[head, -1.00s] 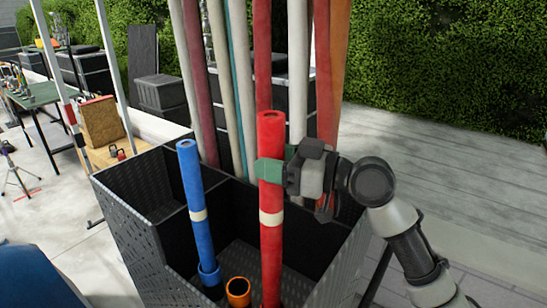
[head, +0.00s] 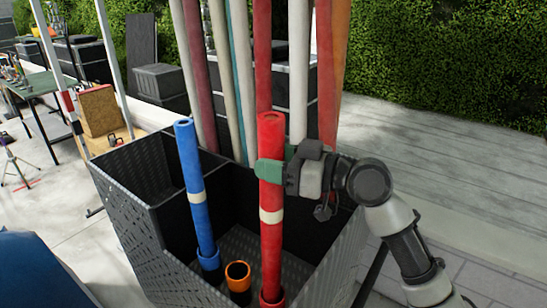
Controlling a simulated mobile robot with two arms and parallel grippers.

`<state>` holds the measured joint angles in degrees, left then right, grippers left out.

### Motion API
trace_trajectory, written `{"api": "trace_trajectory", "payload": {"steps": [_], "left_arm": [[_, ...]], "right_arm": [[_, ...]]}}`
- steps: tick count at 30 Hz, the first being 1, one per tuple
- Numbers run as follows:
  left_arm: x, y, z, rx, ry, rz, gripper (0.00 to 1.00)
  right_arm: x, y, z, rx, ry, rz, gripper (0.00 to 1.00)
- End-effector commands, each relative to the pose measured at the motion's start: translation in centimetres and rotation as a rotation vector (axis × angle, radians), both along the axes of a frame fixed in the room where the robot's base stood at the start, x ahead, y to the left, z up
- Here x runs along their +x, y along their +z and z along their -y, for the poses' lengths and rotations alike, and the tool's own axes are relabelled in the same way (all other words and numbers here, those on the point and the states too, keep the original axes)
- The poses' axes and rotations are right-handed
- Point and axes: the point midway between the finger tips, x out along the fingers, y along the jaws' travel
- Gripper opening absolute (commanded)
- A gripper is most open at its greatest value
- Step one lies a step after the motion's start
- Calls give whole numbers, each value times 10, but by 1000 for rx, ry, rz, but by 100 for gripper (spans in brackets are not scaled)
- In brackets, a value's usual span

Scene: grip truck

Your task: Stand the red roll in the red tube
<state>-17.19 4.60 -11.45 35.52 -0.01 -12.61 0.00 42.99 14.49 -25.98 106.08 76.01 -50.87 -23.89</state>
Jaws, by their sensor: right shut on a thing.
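The red roll (head: 270,185) is a long red cylinder with a pale band. It stands upright at the right of the front part of the dark bin. My right gripper (head: 272,172) is shut on its upper part from the right. The roll's lower end meets the red tube (head: 270,300), whose rim shows at the bottom edge of the view. The roll's bottom end is hidden, so how deep it sits I cannot tell. My left gripper is not in view.
The dark bin (head: 130,230) has dividing walls. A blue roll (head: 193,180) stands in a blue tube (head: 208,262), tilted slightly. An orange tube (head: 238,275) is empty between them. Several tall rolls (head: 240,80) stand behind. A green table (head: 32,92) is at the far left.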

Motion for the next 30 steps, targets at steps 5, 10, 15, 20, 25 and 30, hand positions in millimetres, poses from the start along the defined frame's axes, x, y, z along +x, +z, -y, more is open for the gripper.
{"api": "trace_trajectory", "payload": {"steps": [5,10,15,20,25,30], "left_arm": [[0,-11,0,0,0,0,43],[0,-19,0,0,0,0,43],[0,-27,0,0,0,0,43],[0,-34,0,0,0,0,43],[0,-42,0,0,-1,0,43],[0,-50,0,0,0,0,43]], "right_arm": [[0,-11,0,2,0,1,0],[0,-19,0,2,0,2,0],[0,-27,0,2,0,2,0],[0,-35,0,2,0,2,0],[0,-44,0,2,0,2,0],[0,-52,0,2,0,2,0]]}}
